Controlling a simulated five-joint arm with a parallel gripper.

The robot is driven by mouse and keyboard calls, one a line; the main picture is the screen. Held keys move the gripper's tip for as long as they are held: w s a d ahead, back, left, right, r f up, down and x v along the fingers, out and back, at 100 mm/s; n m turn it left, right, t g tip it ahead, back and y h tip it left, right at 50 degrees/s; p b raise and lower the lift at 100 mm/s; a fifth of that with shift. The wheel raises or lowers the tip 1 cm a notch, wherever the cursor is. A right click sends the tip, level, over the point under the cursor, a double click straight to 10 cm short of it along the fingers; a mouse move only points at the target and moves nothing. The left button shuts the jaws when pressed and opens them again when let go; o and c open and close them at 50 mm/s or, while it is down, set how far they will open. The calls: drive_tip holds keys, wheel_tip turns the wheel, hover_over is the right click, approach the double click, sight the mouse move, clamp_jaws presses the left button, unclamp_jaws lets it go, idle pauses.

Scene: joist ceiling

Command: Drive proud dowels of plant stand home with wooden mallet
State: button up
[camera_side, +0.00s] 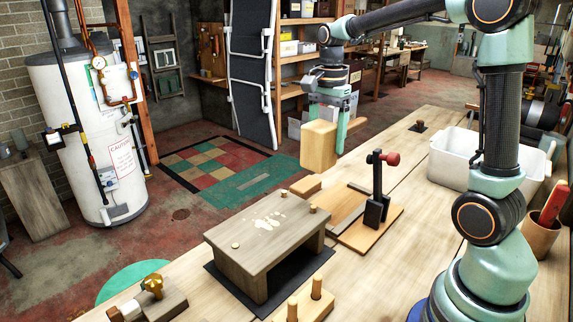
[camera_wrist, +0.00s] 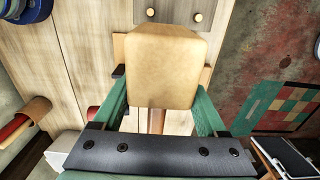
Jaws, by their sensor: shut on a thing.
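The plant stand (camera_side: 243,262) is a low grey-brown wooden stool on the bench, with a pale spatter on its top. Small dowels show on its top: a front one (camera_side: 236,245), a back one (camera_side: 283,193) and a right one (camera_side: 312,209). In the wrist view, two dowel ends (camera_wrist: 150,12) show on the stand's top at the upper edge. The wooden mallet (camera_side: 319,147) has a blocky tan head, also large in the wrist view (camera_wrist: 165,70). My gripper (camera_wrist: 158,105) is shut on the mallet, its green fingers beside the handle. The head hangs beyond the stand, apart from it.
A toggle clamp (camera_side: 378,190) with a red knob stands right of the stand. A white bin (camera_side: 455,160) and a cup (camera_side: 540,240) with a red-handled tool are farther right. A peg block (camera_side: 300,305) and a brass-knobbed block (camera_side: 152,290) lie in front. A black mat (camera_side: 318,262) lies under the stand.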

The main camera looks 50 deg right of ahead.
sight(323, 172)
drive_tip(key=a, duration=0.1)
drive_tip(key=s+a, duration=0.1)
drive_tip(key=s+a+f, duration=0.1)
drive_tip(key=a, duration=0.1)
drive_tip(key=shift+s+a, duration=0.1)
drive_tip(key=shift+s, duration=0.1)
drive_tip(key=shift+f, duration=2.4)
drive_tip(key=shift+f, duration=1.9)
drive_tip(key=shift+s, duration=0.1)
drive_tip(key=shift+c, duration=0.7)
drive_tip(key=shift+r, duration=1.2)
drive_tip(key=shift+r, duration=2.05)
